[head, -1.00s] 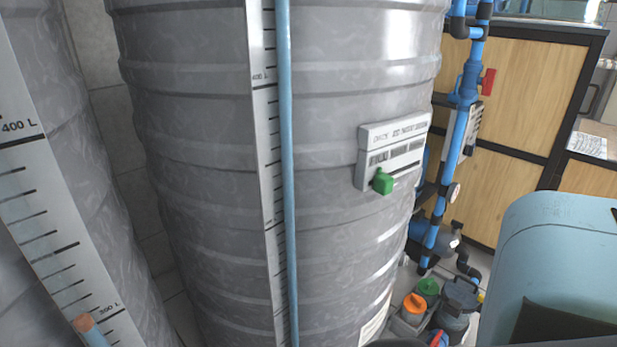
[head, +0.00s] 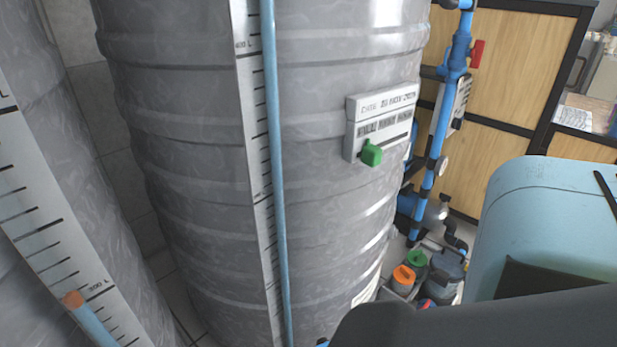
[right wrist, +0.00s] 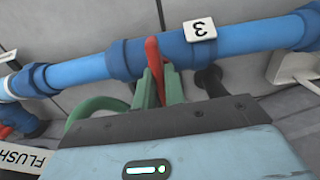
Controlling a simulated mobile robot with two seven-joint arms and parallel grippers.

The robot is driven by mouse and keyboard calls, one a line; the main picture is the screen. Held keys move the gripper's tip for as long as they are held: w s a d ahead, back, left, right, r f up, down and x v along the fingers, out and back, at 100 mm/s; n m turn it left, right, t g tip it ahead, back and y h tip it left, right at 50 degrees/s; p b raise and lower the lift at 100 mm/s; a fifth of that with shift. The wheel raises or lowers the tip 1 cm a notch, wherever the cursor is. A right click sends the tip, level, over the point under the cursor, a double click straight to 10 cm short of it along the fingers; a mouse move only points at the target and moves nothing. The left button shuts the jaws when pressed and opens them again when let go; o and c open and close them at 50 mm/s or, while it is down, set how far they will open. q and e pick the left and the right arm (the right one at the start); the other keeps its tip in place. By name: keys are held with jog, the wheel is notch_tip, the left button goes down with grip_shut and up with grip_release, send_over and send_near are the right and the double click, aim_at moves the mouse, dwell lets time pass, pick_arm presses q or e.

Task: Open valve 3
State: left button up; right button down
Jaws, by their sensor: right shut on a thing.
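In the right wrist view, the red handle (right wrist: 153,62) of valve 3 stands up across a horizontal blue pipe (right wrist: 85,70). A white tag marked 3 (right wrist: 200,30) is on the pipe just right of it. My right gripper (right wrist: 158,84) has green fingers and is shut on the red handle, one finger on each side. The handle's lower end is hidden between the fingers and the gripper body. In the head view neither gripper shows, and I cannot pick out valve 3 there. My left gripper is in neither current view.
A large grey tank (head: 200,150) fills the head view, with a label and green knob (head: 371,152). A vertical blue pipe with a red handle (head: 478,54) stands right of it. Bottles with orange (head: 403,274) and green caps stand on the floor. A FLUSH label (right wrist: 22,160) shows bottom left.

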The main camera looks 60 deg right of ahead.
jog(key=n+p, duration=0.1)
jog(key=n, duration=0.3)
jog(key=n+p, duration=0.1)
jog(key=n, duration=0.8)
jog(key=shift+n, duration=2.3)
jog(key=c, duration=1.5)
grip_release()
jog(key=shift+o, duration=0.2)
